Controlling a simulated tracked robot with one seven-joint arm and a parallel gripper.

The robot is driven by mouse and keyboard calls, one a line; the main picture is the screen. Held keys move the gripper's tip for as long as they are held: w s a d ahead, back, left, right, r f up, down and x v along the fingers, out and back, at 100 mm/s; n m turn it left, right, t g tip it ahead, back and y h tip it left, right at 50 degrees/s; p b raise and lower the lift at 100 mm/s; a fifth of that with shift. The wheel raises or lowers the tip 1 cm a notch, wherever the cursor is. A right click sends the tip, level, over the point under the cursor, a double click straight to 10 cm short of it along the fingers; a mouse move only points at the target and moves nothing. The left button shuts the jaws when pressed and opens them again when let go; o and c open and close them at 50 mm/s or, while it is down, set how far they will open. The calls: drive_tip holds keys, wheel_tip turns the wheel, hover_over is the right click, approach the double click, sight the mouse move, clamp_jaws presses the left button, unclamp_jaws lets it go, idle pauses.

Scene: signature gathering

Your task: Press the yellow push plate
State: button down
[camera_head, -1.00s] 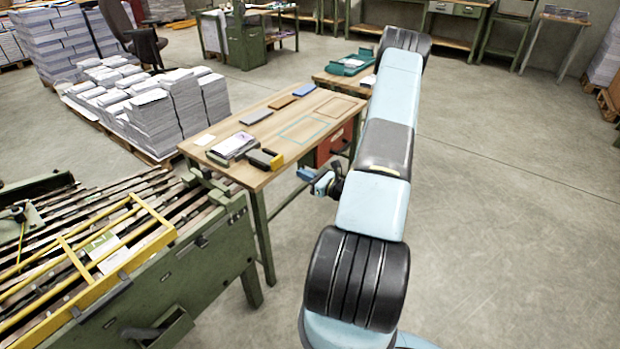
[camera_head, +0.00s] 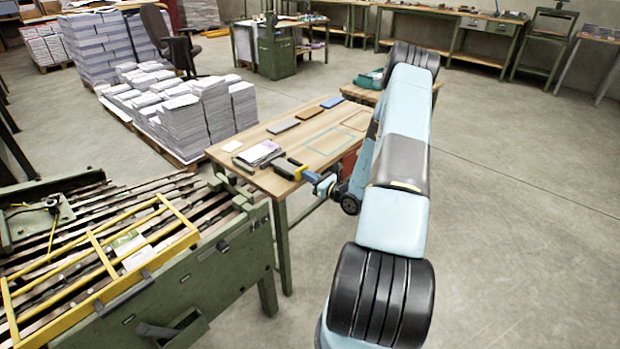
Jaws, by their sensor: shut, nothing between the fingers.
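The yellow push plate (camera_head: 298,170) is on the right side of a small dark block (camera_head: 283,168) at the near right corner of the wooden table (camera_head: 262,182). My gripper (camera_head: 311,178) is shut and empty. It is at the table's near right corner, just right of the plate and pointing toward it. I cannot tell whether the fingertips touch the plate. My arm comes in from the right and hides part of the table's right side.
A paper stack (camera_head: 258,153) lies left of the block. Dark, brown and blue pads (camera_head: 332,102) lie farther back. A green machine with a yellow frame (camera_head: 150,267) stands at the left front. Stacked paper (camera_head: 215,112) stands behind. Floor at right is clear.

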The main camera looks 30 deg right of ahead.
sight(300, 170)
drive_tip(key=shift+w, duration=0.1)
drive_tip(key=x, duration=0.3)
drive_tip(key=shift+w+a, duration=0.2)
drive_tip(key=shift+w+a+r, duration=0.1)
drive_tip(key=shift+w+r, duration=0.1)
drive_tip(key=shift+r, duration=0.05)
drive_tip(key=v, duration=1.5)
drive_tip(key=shift+f, duration=0.25)
idle(0.6)
